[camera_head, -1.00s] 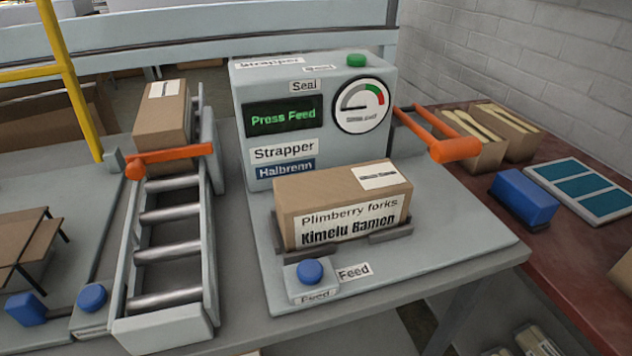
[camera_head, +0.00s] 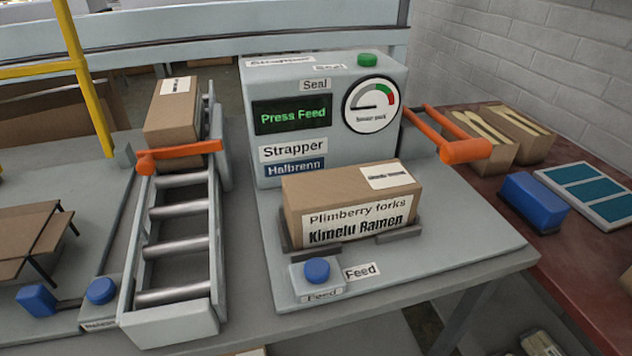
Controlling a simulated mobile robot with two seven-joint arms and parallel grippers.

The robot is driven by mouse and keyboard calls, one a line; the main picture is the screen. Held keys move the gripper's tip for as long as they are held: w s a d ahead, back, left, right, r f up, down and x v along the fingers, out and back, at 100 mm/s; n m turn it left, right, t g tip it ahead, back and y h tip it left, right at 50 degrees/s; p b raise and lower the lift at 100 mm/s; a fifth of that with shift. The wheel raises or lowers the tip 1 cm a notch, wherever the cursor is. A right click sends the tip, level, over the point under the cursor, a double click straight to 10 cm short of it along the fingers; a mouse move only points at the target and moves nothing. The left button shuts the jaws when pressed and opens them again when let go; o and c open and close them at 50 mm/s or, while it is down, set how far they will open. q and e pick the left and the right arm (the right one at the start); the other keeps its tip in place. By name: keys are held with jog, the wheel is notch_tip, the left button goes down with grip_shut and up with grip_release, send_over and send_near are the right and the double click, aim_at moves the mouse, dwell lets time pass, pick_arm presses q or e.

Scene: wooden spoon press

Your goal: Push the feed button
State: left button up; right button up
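The feed button (camera_head: 317,270) is a round blue button on a small grey box at the front of the strapper's base plate. A "Feed" label stands beside it and another is on the box front. The strapper (camera_head: 325,120) is a grey machine whose green-lit display (camera_head: 292,115) reads "Press Feed". A cardboard box (camera_head: 350,205) labelled "Plimberry forks" and "Kimelu Ramen" sits in the holder in front of the machine, behind the button. Neither of my grippers shows in the head view. Nothing touches the button.
A roller conveyor (camera_head: 180,252) with an orange bar and another box (camera_head: 174,112) lies left. Another blue button (camera_head: 101,290) is left of it. An orange handle (camera_head: 462,150) juts from the strapper's right side. A green button (camera_head: 368,60) tops the strapper. Space before the feed button is clear.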

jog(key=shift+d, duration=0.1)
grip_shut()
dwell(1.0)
